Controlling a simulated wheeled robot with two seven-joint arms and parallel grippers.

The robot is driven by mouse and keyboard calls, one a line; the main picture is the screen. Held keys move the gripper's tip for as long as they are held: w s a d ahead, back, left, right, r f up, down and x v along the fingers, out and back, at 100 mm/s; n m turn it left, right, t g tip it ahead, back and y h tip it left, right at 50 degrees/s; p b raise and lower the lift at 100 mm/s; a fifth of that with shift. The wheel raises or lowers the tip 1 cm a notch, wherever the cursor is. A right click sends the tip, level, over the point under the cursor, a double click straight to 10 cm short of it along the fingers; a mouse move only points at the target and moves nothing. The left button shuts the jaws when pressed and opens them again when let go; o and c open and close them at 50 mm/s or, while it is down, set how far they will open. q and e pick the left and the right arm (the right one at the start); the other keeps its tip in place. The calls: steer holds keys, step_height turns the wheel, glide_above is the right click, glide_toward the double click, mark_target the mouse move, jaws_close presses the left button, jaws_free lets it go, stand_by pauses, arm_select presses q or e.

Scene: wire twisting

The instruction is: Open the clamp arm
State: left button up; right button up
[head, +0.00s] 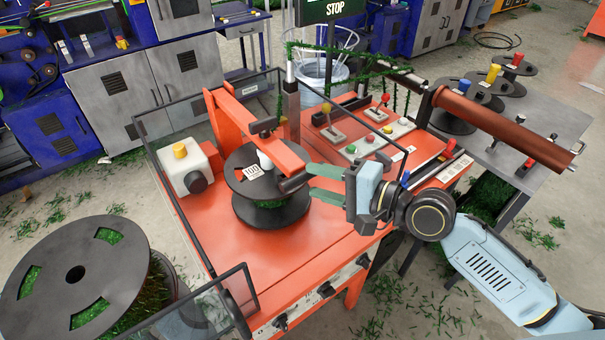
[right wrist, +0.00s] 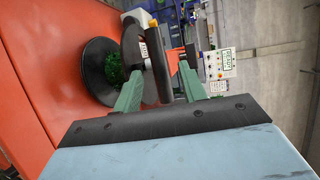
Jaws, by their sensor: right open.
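The orange clamp arm (head: 262,135) reaches from an upright on the orange machine table over a black spool (head: 250,180), and its dark end (head: 295,182) lies low over the spool's top. My right gripper (head: 309,180) comes in from the right with its green fingers open. The fingertips are close to the clamp arm's end. In the right wrist view the dark end bar (right wrist: 158,68) shows between the two fingers of my right gripper (right wrist: 164,78); whether they touch it I cannot tell. My left gripper is not in view.
A white box with a yellow button (head: 180,152) stands left of the spool. Clear guard panels edge the table (head: 225,245). A control panel with levers (head: 360,125) and a brown roller (head: 500,125) lie at the right. A large spool (head: 75,272) stands front left.

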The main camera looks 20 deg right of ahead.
mark_target(303, 179)
steer(key=shift+x, duration=2.2)
steer(key=shift+c, duration=0.2)
steer(key=shift+s+f, duration=0.1)
steer(key=shift+f, duration=0.1)
jaws_close()
